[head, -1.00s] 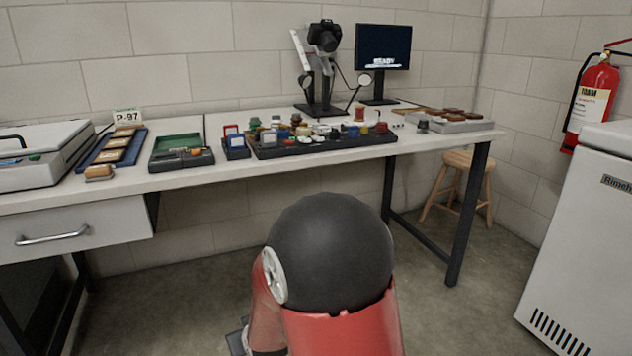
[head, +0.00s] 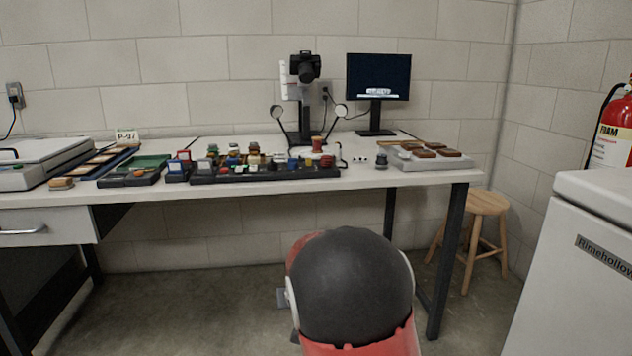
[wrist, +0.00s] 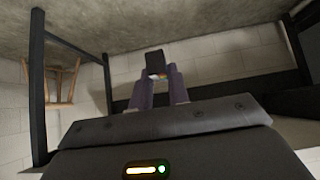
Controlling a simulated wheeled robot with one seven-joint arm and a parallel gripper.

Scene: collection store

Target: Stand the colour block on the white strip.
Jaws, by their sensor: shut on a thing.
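My gripper (wrist: 157,92) shows in the wrist view, with its two purple fingers shut on a small dark block. This colour block (wrist: 155,62) has a dark top and some small coloured patches low down, between the fingertips. It is held in the air, away from the table. In the head view my own arm hides the gripper and block. I cannot clearly make out the white strip on the white table (head: 440,178); small black marks (head: 363,160) show on a pale area right of the crowded dark tray.
The dark tray (head: 225,178) holds many small items. A camera stand (head: 305,100), monitor (head: 378,78) and grey tray of brown blocks (head: 430,163) stand on the table. A stool (head: 475,205) and white freezer (head: 570,260) are to the right. Floor before the table is open.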

